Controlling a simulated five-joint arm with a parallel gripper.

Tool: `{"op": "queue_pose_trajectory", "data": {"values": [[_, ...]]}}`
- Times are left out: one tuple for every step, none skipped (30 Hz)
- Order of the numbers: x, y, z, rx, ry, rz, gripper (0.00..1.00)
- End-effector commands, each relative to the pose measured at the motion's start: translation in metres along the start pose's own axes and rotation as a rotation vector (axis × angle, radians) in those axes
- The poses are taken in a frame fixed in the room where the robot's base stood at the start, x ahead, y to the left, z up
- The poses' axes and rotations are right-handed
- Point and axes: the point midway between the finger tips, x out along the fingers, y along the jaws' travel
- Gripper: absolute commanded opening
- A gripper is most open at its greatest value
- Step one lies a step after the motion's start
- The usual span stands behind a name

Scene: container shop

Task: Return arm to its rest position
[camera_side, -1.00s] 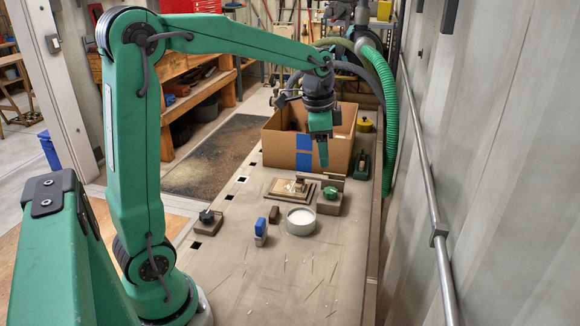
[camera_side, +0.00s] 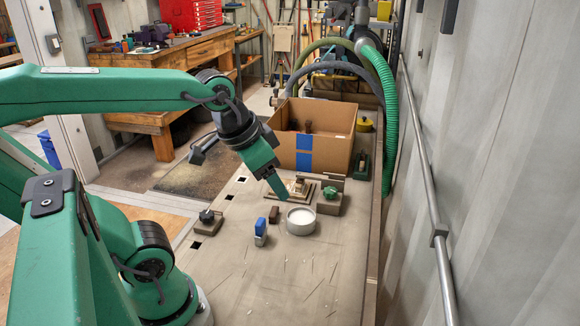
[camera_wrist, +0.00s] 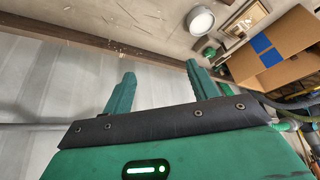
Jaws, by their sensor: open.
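My gripper (camera_side: 278,188) is at the end of my green arm, above the bench and tilted down to the right. In the side view its fingers overlap into one shape, just left of and above a round white dish (camera_side: 301,221). In the wrist view its two green fingers (camera_wrist: 158,82) stand apart with nothing between them, so it is open and empty. The white dish also shows in the wrist view (camera_wrist: 201,20), beyond the right finger.
A cardboard box (camera_side: 335,139) with blue tape stands at the back of the bench (camera_side: 280,285). A blue-topped item (camera_side: 261,227), a dark block (camera_side: 274,214), a framed plate (camera_side: 315,182) and a green knob (camera_side: 331,192) sit near the dish. A wall rail (camera_side: 420,150) runs along the right.

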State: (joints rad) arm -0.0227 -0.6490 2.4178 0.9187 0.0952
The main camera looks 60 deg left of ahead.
Motion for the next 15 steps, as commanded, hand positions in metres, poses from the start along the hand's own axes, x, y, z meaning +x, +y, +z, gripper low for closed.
{"op": "queue_pose_trajectory", "data": {"values": [[-0.001,0.002,0.007,-0.018,0.013,0.002,0.59],[-0.001,0.003,0.010,-0.029,0.019,0.003,0.59],[-0.001,0.004,0.013,-0.042,0.025,0.005,0.59],[-0.001,0.005,0.016,-0.049,0.029,0.005,0.59],[-0.001,0.006,0.018,-0.057,0.031,0.006,0.59],[-0.001,0.006,0.020,-0.064,0.035,0.007,0.59],[-0.001,0.007,0.021,-0.068,0.037,0.008,0.59],[0.000,0.007,0.022,-0.071,0.038,0.008,0.59],[0.000,0.007,0.023,-0.074,0.038,0.009,0.59],[0.000,0.007,0.023,-0.076,0.038,0.009,0.59],[0.000,0.007,0.023,-0.076,0.038,0.009,0.59],[0.000,0.007,0.023,-0.077,0.038,0.009,0.59],[0.000,0.007,0.023,-0.077,0.038,0.009,0.59],[0.000,0.007,0.023,-0.076,0.038,0.009,0.59],[0.000,0.007,0.023,-0.076,0.038,0.009,0.59]]}}
